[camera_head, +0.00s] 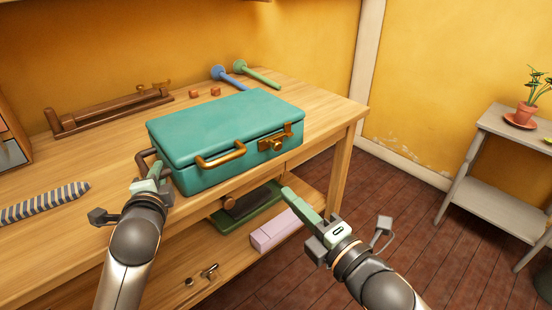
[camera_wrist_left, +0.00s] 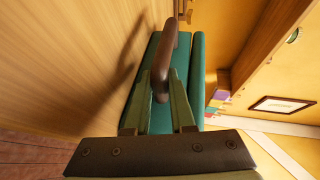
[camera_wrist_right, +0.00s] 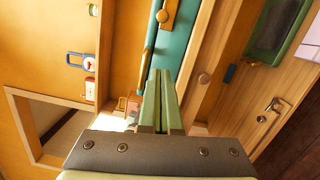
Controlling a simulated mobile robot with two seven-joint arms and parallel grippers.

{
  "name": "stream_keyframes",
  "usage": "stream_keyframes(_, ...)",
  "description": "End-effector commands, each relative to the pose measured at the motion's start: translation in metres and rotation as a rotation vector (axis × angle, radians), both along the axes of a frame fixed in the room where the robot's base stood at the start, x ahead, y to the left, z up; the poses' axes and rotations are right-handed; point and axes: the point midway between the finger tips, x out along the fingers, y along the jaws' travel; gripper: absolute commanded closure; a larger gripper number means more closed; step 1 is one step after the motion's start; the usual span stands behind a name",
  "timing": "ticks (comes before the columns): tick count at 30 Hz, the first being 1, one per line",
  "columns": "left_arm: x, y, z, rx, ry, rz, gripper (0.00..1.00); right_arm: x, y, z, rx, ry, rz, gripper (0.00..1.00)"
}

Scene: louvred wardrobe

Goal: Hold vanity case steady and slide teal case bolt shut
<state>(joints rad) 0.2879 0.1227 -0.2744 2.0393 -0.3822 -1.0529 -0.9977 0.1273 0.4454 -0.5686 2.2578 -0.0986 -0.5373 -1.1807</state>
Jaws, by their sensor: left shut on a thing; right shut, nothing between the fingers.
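The teal vanity case (camera_head: 225,130) sits closed on the wooden table, with a brass handle (camera_head: 221,155) on its front. A brass bolt (camera_head: 275,142) is at the right of the front face; I cannot tell its exact slide position. My left gripper (camera_head: 154,171) is shut on the dark side handle (camera_head: 142,163) at the case's left end; this handle also shows between the fingers in the left wrist view (camera_wrist_left: 167,55). My right gripper (camera_head: 289,194) is shut and empty, in front of and below the bolt, apart from the case. The right wrist view shows the case (camera_wrist_right: 180,48) beyond its fingers.
A striped tie-like item (camera_head: 45,203) lies on the left of the table. A brown wooden rack (camera_head: 108,108), small blocks and blue and green pegs (camera_head: 257,75) lie behind the case. A lower shelf holds a pink box (camera_head: 280,230).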

Motion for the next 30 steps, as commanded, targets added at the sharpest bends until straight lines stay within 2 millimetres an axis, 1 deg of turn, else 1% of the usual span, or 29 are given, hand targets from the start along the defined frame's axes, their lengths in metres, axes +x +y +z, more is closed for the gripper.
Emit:
stream_keyframes(10,0.0,0.0,-0.001,0.0,0.002,0.001,1.0,-0.001,0.001,0.0,-0.012,-0.009,-0.001,1.0)
stream_keyframes(14,0.0,0.0,-0.001,0.0,0.002,0.001,1.0,0.004,0.003,0.0,-0.01,-0.009,-0.001,1.0)
stream_keyframes(17,0.0,0.0,-0.001,0.0,0.002,0.001,1.0,0.015,0.01,0.001,-0.01,-0.011,-0.002,1.0)
stream_keyframes(24,0.0,0.0,-0.001,0.0,0.002,0.0,1.0,0.056,0.034,0.004,-0.007,-0.009,-0.002,1.0)
stream_keyframes(30,0.0,0.0,-0.001,0.0,0.002,0.0,1.0,0.087,0.053,0.005,-0.009,-0.009,0.0,1.0)
